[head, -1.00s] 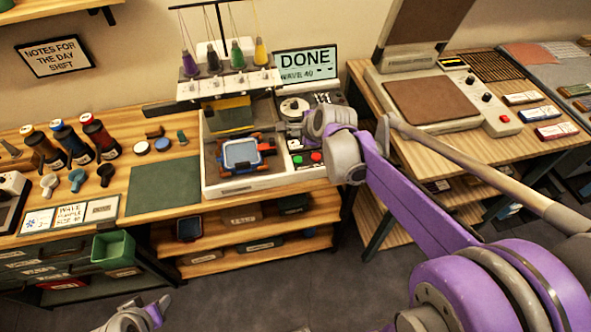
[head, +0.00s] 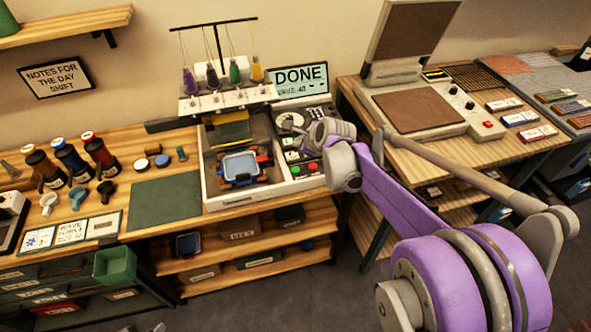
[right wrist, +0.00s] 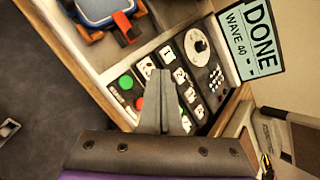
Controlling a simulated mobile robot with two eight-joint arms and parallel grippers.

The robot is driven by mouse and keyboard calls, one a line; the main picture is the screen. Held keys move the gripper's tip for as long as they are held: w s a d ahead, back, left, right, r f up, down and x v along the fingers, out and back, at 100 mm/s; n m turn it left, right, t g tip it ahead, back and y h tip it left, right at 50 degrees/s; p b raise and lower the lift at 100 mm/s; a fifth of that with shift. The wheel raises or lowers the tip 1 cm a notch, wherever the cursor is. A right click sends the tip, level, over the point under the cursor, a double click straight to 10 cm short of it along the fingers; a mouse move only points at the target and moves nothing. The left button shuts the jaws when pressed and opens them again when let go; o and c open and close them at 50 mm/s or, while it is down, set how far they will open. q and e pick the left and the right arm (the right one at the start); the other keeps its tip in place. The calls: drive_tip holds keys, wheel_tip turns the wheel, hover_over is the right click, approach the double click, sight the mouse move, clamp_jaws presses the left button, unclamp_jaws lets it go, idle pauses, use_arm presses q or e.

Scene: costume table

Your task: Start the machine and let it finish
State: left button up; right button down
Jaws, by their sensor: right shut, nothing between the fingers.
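The embroidery machine (head: 212,190) stands on the wooden table with several thread cones above it. Its screen (head: 300,80) reads DONE, and WAVE 40 is legible on the screen in the right wrist view (right wrist: 250,40). A blue hoop with orange clips (head: 240,166) sits on the machine bed. The control panel has a green button (right wrist: 126,82) and a red button (right wrist: 140,104). My right gripper (right wrist: 164,76) is shut and empty over the panel, beside these buttons; contact cannot be told. Only a sliver of my left gripper (head: 159,328) shows at the bottom edge.
A heat press (head: 425,105) with its lid up stands on the right-hand table. Dark bottles and stamps stand left of a green mat (head: 165,201). A green bin (head: 115,264) juts out below the table front. Floor in front is clear.

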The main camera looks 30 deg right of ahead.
drive_tip(key=b, duration=0.5)
hover_over(298, 173)
wheel_tip(298, 173, down, 8)
drive_tip(key=shift+r, duration=0.1)
use_arm(q)
wheel_tip(298, 173, down, 7)
drive_tip(key=s, duration=0.1)
drive_tip(key=shift+s, duration=0.35)
use_arm(e)
drive_tip(key=shift+f, duration=0.45)
use_arm(q)
drive_tip(key=shift+r, duration=0.1)
idle(0.5)
drive_tip(key=shift+s+f+b, duration=0.1)
drive_tip(key=shift+f+b, duration=0.2)
drive_tip(key=shift+b, duration=0.25)
use_arm(e)
drive_tip(key=shift+f, duration=0.4)
